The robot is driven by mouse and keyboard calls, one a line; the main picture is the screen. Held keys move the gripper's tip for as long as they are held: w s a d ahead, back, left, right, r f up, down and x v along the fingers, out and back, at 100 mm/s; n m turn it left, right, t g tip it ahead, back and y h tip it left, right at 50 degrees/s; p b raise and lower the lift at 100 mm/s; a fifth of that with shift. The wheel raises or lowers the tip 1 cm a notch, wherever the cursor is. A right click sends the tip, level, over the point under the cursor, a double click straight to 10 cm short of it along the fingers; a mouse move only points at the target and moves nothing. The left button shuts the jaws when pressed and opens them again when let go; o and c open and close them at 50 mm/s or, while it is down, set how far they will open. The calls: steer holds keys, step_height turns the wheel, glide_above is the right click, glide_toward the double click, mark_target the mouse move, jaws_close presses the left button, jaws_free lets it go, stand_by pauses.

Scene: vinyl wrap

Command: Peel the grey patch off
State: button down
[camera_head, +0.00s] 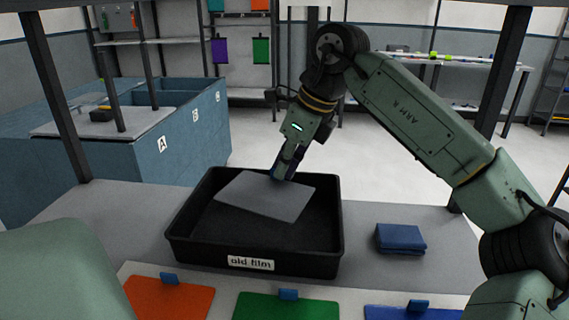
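The grey patch (262,198) is a flat, stiff-looking sheet, off the board and slightly tilted over the black tray (205,253) labelled "old film". My gripper (281,175) points down at the patch's far edge, and its fingers look shut on that edge. The fingertips are small here and partly merge with the dark tray behind. Whether the patch's near corner touches the tray floor cannot be told. The pale board (225,278) in front carries an orange patch (168,300), a green patch (285,308) and a blue patch (415,313), each with a blue tab.
A folded blue cloth (400,238) lies on the grey table (368,214) right of the tray. Dark frame posts (62,100) stand at the table's sides. Blue bins (180,135) marked with letters stand behind at the left. The table between tray and cloth is clear.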

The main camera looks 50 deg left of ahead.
step_height(320, 180, down, 3)
steer(key=shift+r+b, duration=0.2)
steer(key=shift+b, duration=0.5)
steer(key=shift+r, duration=0.1)
steer(key=c, duration=1.7)
jaws_free()
